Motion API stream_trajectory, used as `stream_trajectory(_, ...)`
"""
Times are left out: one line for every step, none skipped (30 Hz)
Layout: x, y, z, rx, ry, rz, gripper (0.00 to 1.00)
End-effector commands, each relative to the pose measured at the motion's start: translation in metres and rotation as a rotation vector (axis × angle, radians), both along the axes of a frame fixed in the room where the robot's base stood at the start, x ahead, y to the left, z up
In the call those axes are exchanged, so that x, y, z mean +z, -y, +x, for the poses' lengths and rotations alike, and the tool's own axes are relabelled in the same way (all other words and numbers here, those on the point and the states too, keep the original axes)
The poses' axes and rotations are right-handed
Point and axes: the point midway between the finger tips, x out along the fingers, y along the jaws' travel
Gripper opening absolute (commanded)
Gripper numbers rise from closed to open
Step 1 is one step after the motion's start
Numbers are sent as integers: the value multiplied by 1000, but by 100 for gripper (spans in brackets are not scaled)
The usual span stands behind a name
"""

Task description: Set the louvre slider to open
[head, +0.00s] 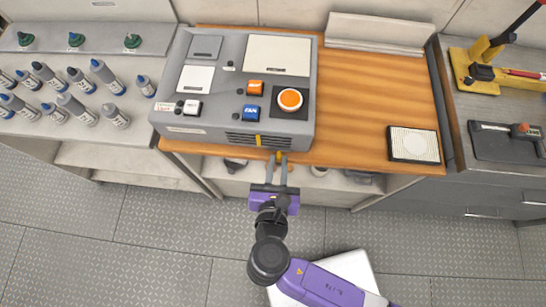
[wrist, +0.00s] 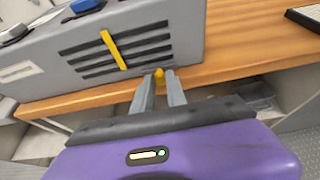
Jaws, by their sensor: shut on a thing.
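A grey control box (head: 181,57) stands on the wooden bench top. Its front face has dark louvre slots (wrist: 140,53), crossed by a slightly tilted yellow bar (wrist: 113,50); the bar also shows in the head view (head: 258,140). A small yellow knob (wrist: 159,73), which looks like the louvre slider's handle, sits low at the front, right of the bar. My gripper (head: 278,158) reaches the box's lower front edge, and its fingertips (wrist: 160,75) are shut on the knob. The fingers partly hide the knob, and any open or closed marking cannot be read.
The box top has an orange round button (head: 290,99), an orange switch (head: 255,88) and a blue switch (head: 251,113). Several bottles (head: 75,106) stand at left. A speaker-like panel (head: 414,145) lies on the bench at right, with clear wood between.

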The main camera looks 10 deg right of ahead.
Motion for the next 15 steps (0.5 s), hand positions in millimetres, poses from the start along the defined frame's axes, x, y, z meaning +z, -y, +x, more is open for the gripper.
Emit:
stream_trajectory(1, -1, 0, 1, 2, 1, 0)
stream_trajectory(1, -1, 0, 1, 2, 1, 0)
stream_trajectory(1, -1, 0, 1, 2, 1, 0)
stream_trajectory(1, -1, 0, 1, 2, 1, 23)
stream_trajectory(1, -1, 0, 2, 1, 0, 29)
stream_trajectory(1, -1, 0, 2, 1, 0, 37)
stream_trajectory(1, -1, 0, 2, 1, 0, 39)
stream_trajectory(0, -1, 0, 2, 1, 0, 39)
stream_trajectory(0, -1, 0, 2, 1, 0, 39)
stream_trajectory(0, -1, 0, 1, 1, 0, 39)
stream_trajectory(0, -1, 0, 1, 1, 0, 39)
stream_trajectory(0, -1, 0, 1, 1, 0, 39)
stream_trajectory(0, -1, 0, 1, 1, 0, 39)
stream_trajectory(0, -1, 0, 1, 1, 0, 39)
stream_trajectory(0, -1, 0, 1, 0, 0, 39)
